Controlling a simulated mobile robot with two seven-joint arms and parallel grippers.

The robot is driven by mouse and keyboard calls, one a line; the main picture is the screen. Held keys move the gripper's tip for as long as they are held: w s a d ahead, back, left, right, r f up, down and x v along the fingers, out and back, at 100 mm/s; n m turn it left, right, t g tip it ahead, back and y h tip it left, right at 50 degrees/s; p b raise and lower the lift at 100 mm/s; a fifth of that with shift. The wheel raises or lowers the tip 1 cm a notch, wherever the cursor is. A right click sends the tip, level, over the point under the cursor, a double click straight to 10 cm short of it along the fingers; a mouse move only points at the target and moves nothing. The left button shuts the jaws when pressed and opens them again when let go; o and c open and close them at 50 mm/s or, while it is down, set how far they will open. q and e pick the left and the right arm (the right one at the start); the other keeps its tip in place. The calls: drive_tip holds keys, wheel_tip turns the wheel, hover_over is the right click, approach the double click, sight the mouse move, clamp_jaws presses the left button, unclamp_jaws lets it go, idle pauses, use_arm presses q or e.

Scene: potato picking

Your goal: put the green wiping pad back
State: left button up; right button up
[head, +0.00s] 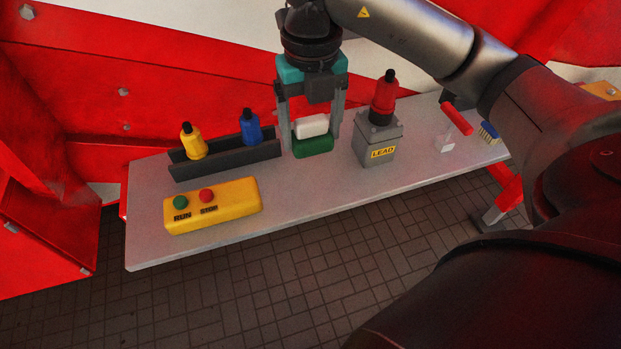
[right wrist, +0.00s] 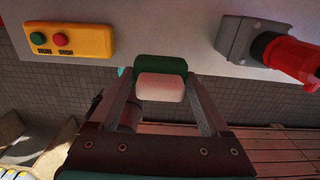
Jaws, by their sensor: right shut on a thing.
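The wiping pad has a green lower part (head: 313,147) and a white upper block (head: 311,126). My right gripper (head: 311,130) comes down from above and is shut on the pad, with one finger at each side of it. The pad is at the table top, between the dark bottle rack and the grey LEAD block; I cannot tell whether it touches the table. In the right wrist view the white block (right wrist: 161,88) lies between the fingertips, with the green part (right wrist: 160,66) beyond it. My left gripper is not in view.
A blue brush (head: 488,133) lies further right. Red panels stand behind.

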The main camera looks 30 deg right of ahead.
sight(311, 190)
wheel_tip(311, 190, down, 12)
drive_tip(key=shift+f+b, duration=0.1)
drive_tip(key=shift+b, duration=0.45)
drive_tip(key=o, duration=1)
wheel_tip(311, 190, up, 12)
drive_tip(key=shift+r+p, duration=0.15)
drive_tip(key=shift+p, duration=0.5)
